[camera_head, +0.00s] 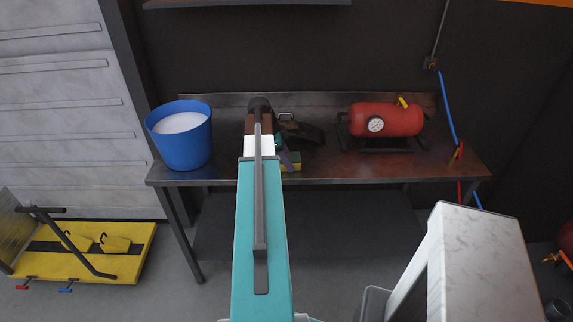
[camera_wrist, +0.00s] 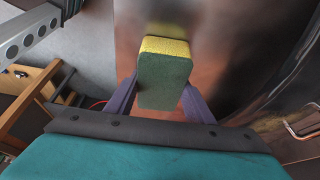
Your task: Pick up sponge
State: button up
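The sponge (camera_wrist: 165,78) is a block with a dark green face and a yellow layer. In the wrist view it sits between the two purple fingers of my gripper (camera_wrist: 162,95), one along each side. The fingers lie very close to its sides; I cannot tell whether they press on it. In the head view the yellow of the sponge (camera_head: 291,160) shows on the workbench (camera_head: 350,165), just right of my arm, with a purple finger of my gripper (camera_head: 286,156) beside it. My arm hides part of the sponge there.
A blue bucket (camera_head: 182,147) with white contents stands left on the bench. A dark object with a handle (camera_head: 300,130) lies just behind the sponge. A red tank (camera_head: 388,119) with a gauge stands to the right. A yellow lift (camera_head: 80,255) is on the floor at left.

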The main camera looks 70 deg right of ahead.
aim_at(291, 157)
jog(key=shift+r, duration=0.1)
dwell(0.4)
jog(key=shift+r+p, duration=0.15)
jog(key=shift+p, duration=0.15)
jog(key=shift+r+b, duration=1.05)
jog(key=shift+r, duration=0.6)
jog(key=s+a+b, duration=0.2)
jog(key=s+a, duration=0.1)
jog(key=a, duration=0.4)
jog(key=s+a+r+b, duration=0.1)
jog(key=s+a+b, duration=0.1)
jog(key=a, duration=0.6)
jog(key=shift+s+r, duration=0.3)
jog(key=shift+s, duration=0.1)
